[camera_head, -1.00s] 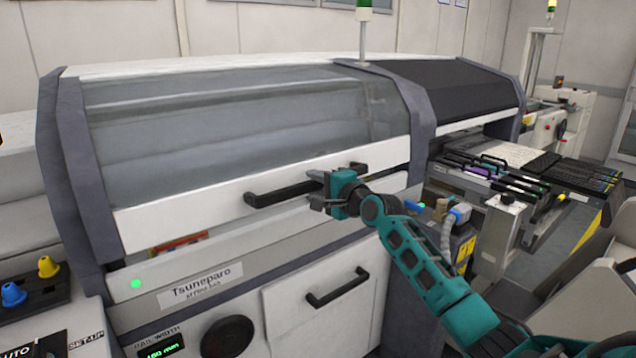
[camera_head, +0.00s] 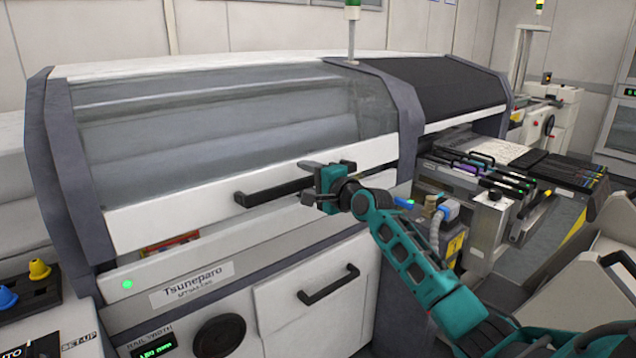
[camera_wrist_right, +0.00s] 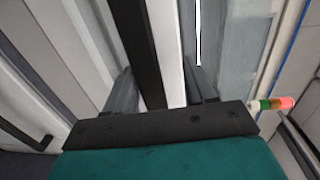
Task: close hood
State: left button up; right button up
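The hood (camera_head: 240,190) of the machine is a clear panel with a white front bar and a black bar handle (camera_head: 270,194). It is nearly down; a narrow gap shows under its front edge at the left. My right gripper (camera_head: 312,185) is at the right part of the handle. In the right wrist view the two fingers (camera_wrist_right: 163,88) stand apart, with the black handle (camera_wrist_right: 135,45) running between them, nearer the left finger. Whether a finger touches it I cannot tell. My left gripper is out of view.
Below the hood are a cabinet door with a black handle (camera_head: 328,285) and a round black knob (camera_head: 218,335). Feeders (camera_head: 490,178) on a trolley stand at the right. A signal lamp (camera_head: 352,10) rises behind the hood. Yellow and blue buttons (camera_head: 38,270) are at the left.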

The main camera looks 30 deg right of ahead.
jog(key=s+d+r, duration=0.1)
jog(key=s, duration=1.1)
jog(key=shift+s, duration=0.3)
